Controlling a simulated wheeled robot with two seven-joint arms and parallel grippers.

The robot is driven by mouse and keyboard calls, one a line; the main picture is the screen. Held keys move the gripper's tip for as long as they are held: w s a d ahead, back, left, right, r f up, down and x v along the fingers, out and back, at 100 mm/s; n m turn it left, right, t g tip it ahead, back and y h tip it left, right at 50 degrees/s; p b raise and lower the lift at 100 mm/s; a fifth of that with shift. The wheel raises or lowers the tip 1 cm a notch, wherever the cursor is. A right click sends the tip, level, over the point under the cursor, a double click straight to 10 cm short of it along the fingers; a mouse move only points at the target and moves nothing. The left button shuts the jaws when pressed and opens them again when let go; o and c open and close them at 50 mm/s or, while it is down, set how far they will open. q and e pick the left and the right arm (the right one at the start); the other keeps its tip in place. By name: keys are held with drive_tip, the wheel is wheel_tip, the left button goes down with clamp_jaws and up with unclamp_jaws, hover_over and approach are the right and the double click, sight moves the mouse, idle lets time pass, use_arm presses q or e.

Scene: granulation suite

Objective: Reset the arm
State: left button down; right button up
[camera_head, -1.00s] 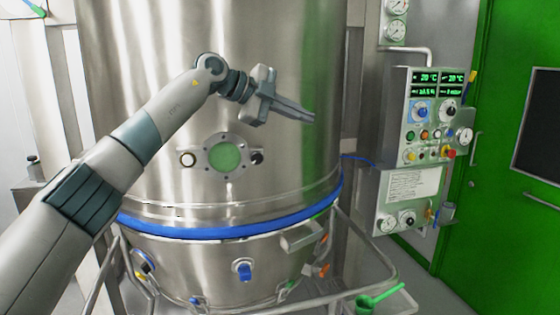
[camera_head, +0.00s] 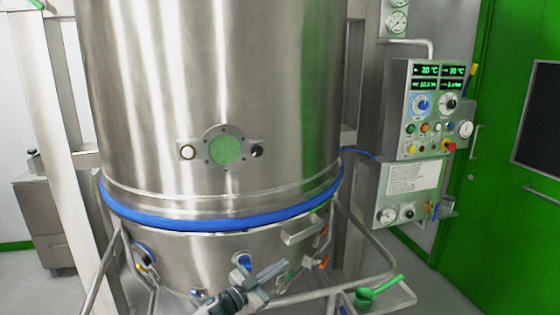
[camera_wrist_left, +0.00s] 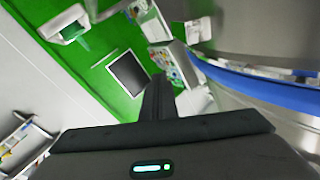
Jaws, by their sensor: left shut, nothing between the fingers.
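My left gripper (camera_head: 273,272) is low in the head view, in front of the lower cone of the steel vessel (camera_head: 280,80). Its fingers are together, with nothing between them, and point up and to the right. Only the gripper and wrist show; the rest of the arm is below the picture edge. In the left wrist view the closed fingers (camera_wrist_left: 158,98) point towards the green door (camera_wrist_left: 95,60), with the vessel's blue band (camera_wrist_left: 260,90) to the right. My right gripper is in neither view.
A control panel (camera_head: 436,110) stands right of the vessel, beside the green door (camera_head: 515,240). A tubular rail surrounds the vessel's base, with a green scoop (camera_head: 366,296) on a small shelf at lower right. A steel cabinet (camera_head: 45,220) stands at the left.

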use_arm(q)
drive_tip(key=s+a+f+n+y, duration=0.35)
drive_tip(key=s+f, duration=0.45)
drive_tip(key=f, duration=0.5)
drive_tip(key=s+a+f+n+g+y, duration=0.1)
drive_tip(key=s+a+f+n+y, duration=0.3)
drive_tip(key=s+f, duration=0.7)
drive_tip(key=s+a+f+n+y, duration=0.15)
drive_tip(key=s+a+f, duration=0.4)
drive_tip(key=f, duration=1.05)
drive_tip(key=s+a+f+g+y, duration=0.1)
drive_tip(key=s+f, duration=0.4)
drive_tip(key=s, duration=0.7)
drive_tip(key=s+a+f+n+g+y, duration=0.1)
drive_tip(key=s+a+f+g, duration=0.2)
drive_tip(key=s, duration=1)
drive_tip(key=s+a+f+n+g+y, duration=0.1)
drive_tip(key=s+a+f+g, duration=0.1)
drive_tip(key=s+f, duration=0.7)
drive_tip(key=s+g, duration=0.1)
drive_tip(key=s, duration=0.3)
drive_tip(key=shift+s+a+f+y, duration=0.25)
drive_tip(key=shift+a+y, duration=0.15)
